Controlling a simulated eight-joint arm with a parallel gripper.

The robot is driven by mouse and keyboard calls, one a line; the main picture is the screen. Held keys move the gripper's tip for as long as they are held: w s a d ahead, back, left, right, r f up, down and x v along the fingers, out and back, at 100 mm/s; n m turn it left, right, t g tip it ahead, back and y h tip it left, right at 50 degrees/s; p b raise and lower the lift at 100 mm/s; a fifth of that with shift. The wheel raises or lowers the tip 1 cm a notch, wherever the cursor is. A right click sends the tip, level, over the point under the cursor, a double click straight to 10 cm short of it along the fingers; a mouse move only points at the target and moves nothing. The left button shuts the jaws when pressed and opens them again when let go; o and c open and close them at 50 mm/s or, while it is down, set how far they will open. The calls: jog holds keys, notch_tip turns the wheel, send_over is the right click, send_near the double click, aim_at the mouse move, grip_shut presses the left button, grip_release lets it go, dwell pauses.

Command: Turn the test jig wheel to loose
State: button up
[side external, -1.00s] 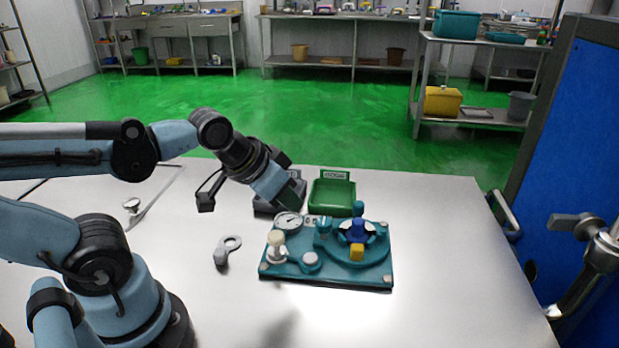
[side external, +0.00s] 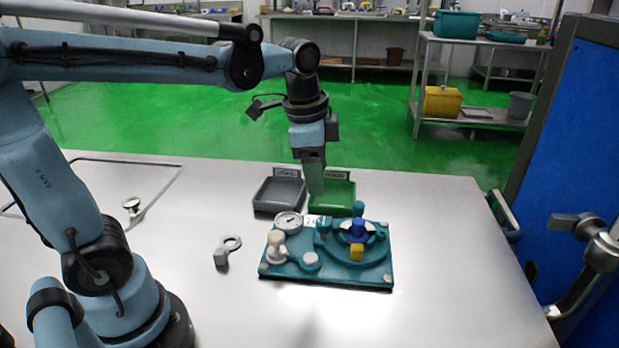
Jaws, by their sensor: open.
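The teal test jig (side external: 340,275) lies on the steel table. On its right side is a round teal ring with a blue centre piece (side external: 357,231), a yellow block (side external: 356,252) at the front and a teal knob (side external: 358,208) at the back. A cream knob (side external: 276,243), a white-faced dial (side external: 288,222) and a small white label (side external: 318,221) sit on its left part. I cannot tell which part is the wheel or read the label. My gripper (side external: 316,192) points down, open and empty, above and behind the jig, in front of the green tray.
A grey tray (side external: 279,194) and a green tray (side external: 340,192) stand behind the jig. A grey ring-ended tool (side external: 226,250) lies left of the jig. A blue panel (side external: 570,150) with metal handles bounds the right. The table front is clear.

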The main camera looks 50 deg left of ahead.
aim_at(326, 221)
jog(key=w+f+m, duration=0.1)
jog(key=f, duration=0.3)
jog(key=f+m+g, duration=0.1)
jog(key=f, duration=0.3)
jog(key=w+f+m+g, duration=0.1)
jog(key=f, duration=0.3)
jog(key=shift+w, duration=0.35)
jog(key=c, duration=1)
